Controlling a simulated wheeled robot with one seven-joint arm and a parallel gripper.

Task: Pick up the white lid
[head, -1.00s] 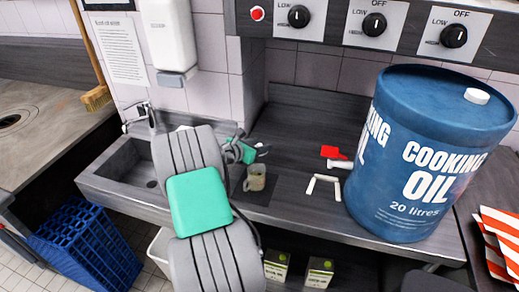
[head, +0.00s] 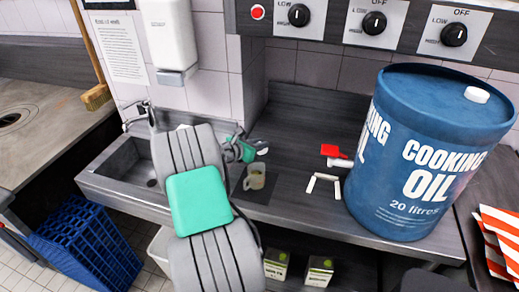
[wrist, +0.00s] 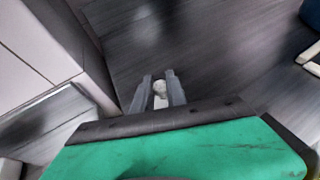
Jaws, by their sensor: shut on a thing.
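My gripper (wrist: 159,90) is shut on a small whitish thing that looks like the white lid (wrist: 160,87), between its fingertips in the wrist view. In the head view my gripper (head: 258,149) is above the dark counter, just behind a beige mug (head: 255,179); the lid shows there as a small pale spot (head: 262,144). The lid's full shape is hidden by the fingers.
A large blue cooking oil drum (head: 415,165) stands on the right of the counter. A sink (head: 135,165) is at left. The counter behind is clear.

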